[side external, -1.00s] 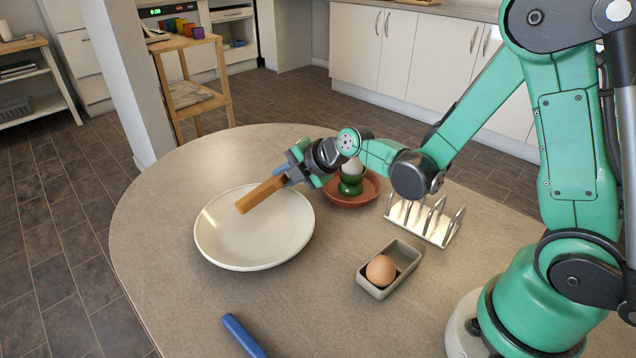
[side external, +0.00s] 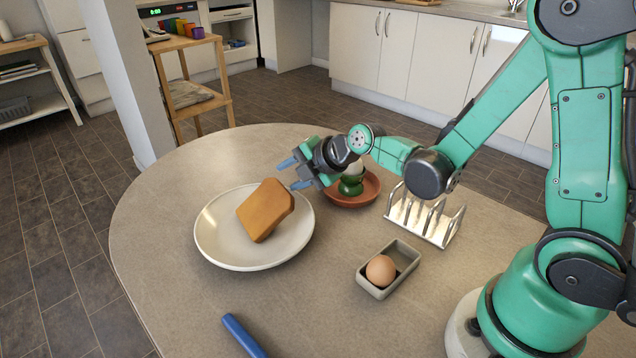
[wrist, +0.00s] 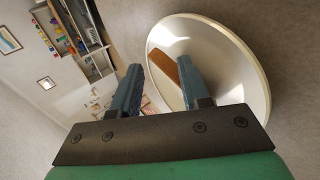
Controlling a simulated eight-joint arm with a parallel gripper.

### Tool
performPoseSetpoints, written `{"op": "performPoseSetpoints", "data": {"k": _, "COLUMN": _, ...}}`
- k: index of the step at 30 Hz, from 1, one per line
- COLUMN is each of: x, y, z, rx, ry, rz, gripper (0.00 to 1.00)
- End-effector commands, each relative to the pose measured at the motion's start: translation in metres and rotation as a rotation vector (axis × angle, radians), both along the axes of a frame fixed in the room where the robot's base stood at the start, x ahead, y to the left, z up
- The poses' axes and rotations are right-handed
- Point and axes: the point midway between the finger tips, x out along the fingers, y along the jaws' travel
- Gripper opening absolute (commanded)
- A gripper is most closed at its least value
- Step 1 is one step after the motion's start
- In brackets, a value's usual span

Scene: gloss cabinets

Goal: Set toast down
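The toast (side external: 265,209) is a brown slice on the white plate (side external: 216,243). It is tilted, with its lower edge on the plate. My gripper (side external: 291,173) is open and empty, just right of the toast and apart from it in the side external view. In the wrist view the two blue fingers (wrist: 159,85) are spread. The toast (wrist: 165,67) shows partly behind the right finger, and the plate (wrist: 249,73) lies beyond.
A green egg cup (side external: 351,186) with a white egg stands on a terracotta saucer (side external: 340,201) under my wrist. A metal toast rack (side external: 427,220) stands to the right. A grey dish (side external: 371,286) holds a brown egg (side external: 380,270). A blue handle (side external: 243,336) lies at the front.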

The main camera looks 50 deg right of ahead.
Motion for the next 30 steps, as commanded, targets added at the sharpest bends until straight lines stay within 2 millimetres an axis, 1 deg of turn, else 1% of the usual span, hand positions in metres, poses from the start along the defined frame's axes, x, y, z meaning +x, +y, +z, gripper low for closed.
{"op": "performPoseSetpoints", "data": {"k": 1, "x": -0.006, "y": -0.001, "z": 0.004, "rx": 0.001, "ry": 0.0, "rz": -0.001, "gripper": 0.41}}
{"op": "performPoseSetpoints", "data": {"k": 6, "x": -0.023, "y": -0.005, "z": 0.019, "rx": 0.001, "ry": 0.001, "rz": -0.002, "gripper": 0.41}}
{"op": "performPoseSetpoints", "data": {"k": 12, "x": -0.04, "y": -0.009, "z": 0.034, "rx": 0.001, "ry": 0.001, "rz": -0.002, "gripper": 0.41}}
{"op": "performPoseSetpoints", "data": {"k": 16, "x": -0.044, "y": -0.009, "z": 0.037, "rx": 0.0, "ry": 0.001, "rz": 0.0, "gripper": 0.41}}
{"op": "performPoseSetpoints", "data": {"k": 25, "x": -0.044, "y": -0.009, "z": 0.039, "rx": 0.0, "ry": 0.0, "rz": 0.0, "gripper": 0.41}}
{"op": "performPoseSetpoints", "data": {"k": 28, "x": -0.047, "y": -0.01, "z": 0.047, "rx": 0.001, "ry": 0.0, "rz": -0.001, "gripper": 0.41}}
{"op": "performPoseSetpoints", "data": {"k": 30, "x": -0.05, "y": -0.01, "z": 0.057, "rx": 0.001, "ry": 0.0, "rz": -0.001, "gripper": 0.41}}
